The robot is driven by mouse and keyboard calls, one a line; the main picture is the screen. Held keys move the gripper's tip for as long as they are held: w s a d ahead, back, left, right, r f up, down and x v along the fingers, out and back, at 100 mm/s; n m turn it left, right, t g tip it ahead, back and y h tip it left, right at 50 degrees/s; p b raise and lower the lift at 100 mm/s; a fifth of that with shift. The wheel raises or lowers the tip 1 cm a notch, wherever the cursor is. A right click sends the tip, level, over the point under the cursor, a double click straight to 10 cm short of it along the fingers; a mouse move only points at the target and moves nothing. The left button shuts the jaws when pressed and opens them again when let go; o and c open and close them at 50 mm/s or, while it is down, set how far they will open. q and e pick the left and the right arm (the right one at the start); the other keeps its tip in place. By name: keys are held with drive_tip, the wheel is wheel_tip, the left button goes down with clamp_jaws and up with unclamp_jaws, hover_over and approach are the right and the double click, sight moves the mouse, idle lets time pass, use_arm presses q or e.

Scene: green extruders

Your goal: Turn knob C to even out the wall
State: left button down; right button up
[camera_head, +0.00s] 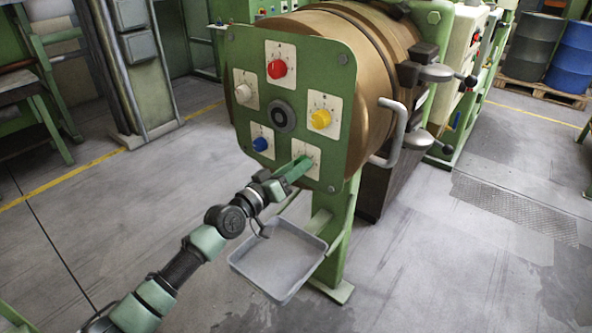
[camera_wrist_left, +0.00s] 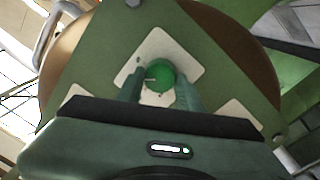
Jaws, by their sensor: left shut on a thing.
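The green panel (camera_head: 240,50) on the end of the brown barrel carries several knobs on pale plates around a dark round centre (camera_head: 281,117). My left gripper (camera_head: 297,168) reaches in from the lower left to the bottom-right plate (camera_head: 313,155). In the left wrist view my left gripper (camera_wrist_left: 160,87) has its two fingers on either side of a round green knob (camera_wrist_left: 160,72), shut on it. A light pointer mark shows on the knob's left side. In the head view the gripper mostly hides this knob. Knob letters are too small to read.
Around it sit a red knob (camera_head: 277,69), a white knob (camera_head: 243,93), a yellow knob (camera_head: 321,119) and a blue knob (camera_head: 260,144). A grey tray (camera_head: 262,282) is below my left arm. A metal handle (camera_head: 394,135) curves out at the right.

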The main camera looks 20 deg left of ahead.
use_arm(q)
drive_tip(key=n, duration=0.9)
drive_tip(key=shift+f+n+y+p, duration=0.15)
drive_tip(key=shift+n+y+p, duration=0.15)
drive_tip(key=shift+n, duration=0.1)
idle(0.4)
drive_tip(key=c, duration=0.9)
unclamp_jaws()
drive_tip(key=shift+s, duration=0.1)
drive_tip(key=b+v, duration=0.1)
drive_tip(key=v, duration=0.6)
drive_tip(key=shift+s+f, duration=0.2)
drive_tip(key=shift+s, duration=0.15)
drive_tip(key=shift+a+f, duration=0.1)
